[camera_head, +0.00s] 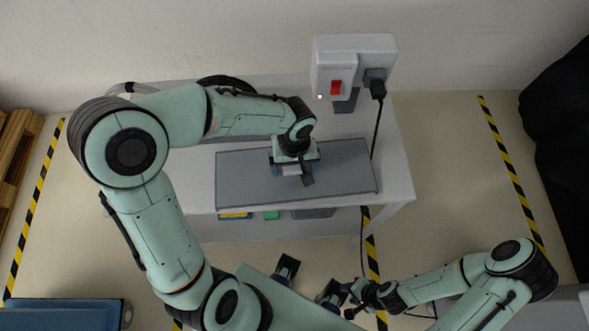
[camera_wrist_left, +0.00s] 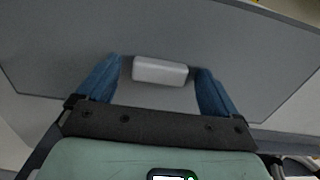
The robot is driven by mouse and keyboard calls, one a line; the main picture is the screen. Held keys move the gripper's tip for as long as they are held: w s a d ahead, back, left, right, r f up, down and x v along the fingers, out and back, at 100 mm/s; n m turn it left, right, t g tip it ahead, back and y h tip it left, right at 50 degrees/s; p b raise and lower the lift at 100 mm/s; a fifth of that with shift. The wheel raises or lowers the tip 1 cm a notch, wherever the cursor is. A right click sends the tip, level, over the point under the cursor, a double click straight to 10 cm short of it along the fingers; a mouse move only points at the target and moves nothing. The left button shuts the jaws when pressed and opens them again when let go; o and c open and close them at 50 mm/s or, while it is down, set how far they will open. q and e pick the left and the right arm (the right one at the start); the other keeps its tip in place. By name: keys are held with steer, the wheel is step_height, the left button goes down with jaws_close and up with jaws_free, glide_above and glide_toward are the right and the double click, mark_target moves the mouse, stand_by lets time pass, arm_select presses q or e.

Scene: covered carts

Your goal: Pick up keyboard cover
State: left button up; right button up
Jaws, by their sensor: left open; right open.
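The keyboard cover (camera_head: 245,180) is a flat grey panel lying on the white cart. It has a small white handle (camera_wrist_left: 160,71) near its middle. My left gripper (camera_head: 294,169) is over the middle of the cover. In the left wrist view its two blue fingers are apart, one on each side of the handle and not visibly touching it. Part of the handle and cover is hidden under the gripper in the head view. My right gripper (camera_head: 347,298) is low in the head view, away from the cart and empty; its fingers are small and hard to make out.
The white cart (camera_head: 397,178) stands against the wall. A white box with a red switch (camera_head: 336,87) and a black plug and cable (camera_head: 378,90) is behind the cover. Yellow and green items (camera_head: 236,215) show below its front edge. Open floor lies to the right.

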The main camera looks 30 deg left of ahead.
arm_select(q)
steer(key=c, duration=1.2)
steer(key=shift+r, duration=0.15)
